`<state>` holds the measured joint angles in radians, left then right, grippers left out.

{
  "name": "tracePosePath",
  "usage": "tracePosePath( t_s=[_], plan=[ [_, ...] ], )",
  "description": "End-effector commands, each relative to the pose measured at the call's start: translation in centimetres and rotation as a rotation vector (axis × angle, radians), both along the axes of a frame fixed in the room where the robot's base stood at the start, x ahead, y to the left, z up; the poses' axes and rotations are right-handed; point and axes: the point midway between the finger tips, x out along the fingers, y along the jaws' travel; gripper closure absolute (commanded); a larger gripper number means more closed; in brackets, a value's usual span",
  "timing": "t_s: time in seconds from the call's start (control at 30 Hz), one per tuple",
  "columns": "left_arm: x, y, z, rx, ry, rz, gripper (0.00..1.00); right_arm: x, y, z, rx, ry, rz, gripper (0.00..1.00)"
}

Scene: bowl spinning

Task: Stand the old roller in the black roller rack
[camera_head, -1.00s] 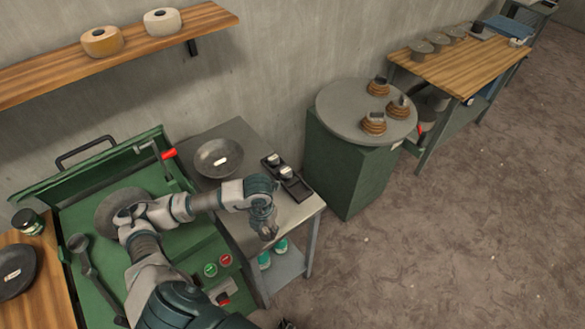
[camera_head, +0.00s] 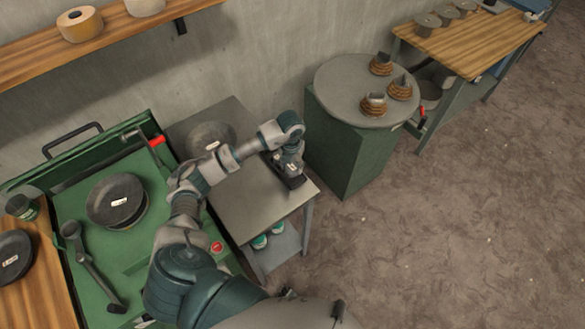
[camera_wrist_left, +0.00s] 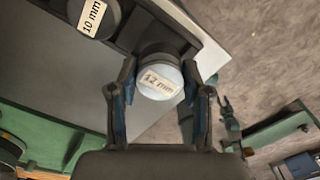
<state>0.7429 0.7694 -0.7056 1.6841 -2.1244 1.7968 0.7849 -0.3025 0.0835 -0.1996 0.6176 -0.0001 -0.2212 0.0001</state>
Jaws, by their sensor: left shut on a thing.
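My left gripper (camera_head: 288,170) is over the black roller rack (camera_head: 297,183) on the grey side table. In the left wrist view its fingers are shut on a roller with a round pale top labelled "12 mm" (camera_wrist_left: 160,79). This roller is at the rack (camera_wrist_left: 128,40), next to a dark roller labelled "10 mm" (camera_wrist_left: 92,15) in the rack. The foot of the held roller is hidden, so I cannot tell whether it is seated. My right gripper is out of view.
The green machine (camera_head: 75,195) with another dark pan (camera_head: 117,201) is at left. A green stand (camera_head: 347,150) with a round top is close at right.

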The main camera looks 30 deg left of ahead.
Motion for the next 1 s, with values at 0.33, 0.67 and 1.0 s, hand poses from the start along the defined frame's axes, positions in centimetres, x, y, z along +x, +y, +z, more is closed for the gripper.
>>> tracePosePath(
  t_s=[0.33,0.67,1.0],
  plan=[
    [0.7,-0.1,-2.6,0.000,0.003,-0.001,1.00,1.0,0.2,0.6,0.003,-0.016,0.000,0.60],
    [0.8,0.0,-3.6,0.001,-0.002,-0.001,1.00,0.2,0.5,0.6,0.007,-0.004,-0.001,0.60],
    [0.7,0.1,-3.8,0.001,0.001,-0.001,0.26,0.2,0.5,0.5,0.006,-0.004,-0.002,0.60]
  ],
)
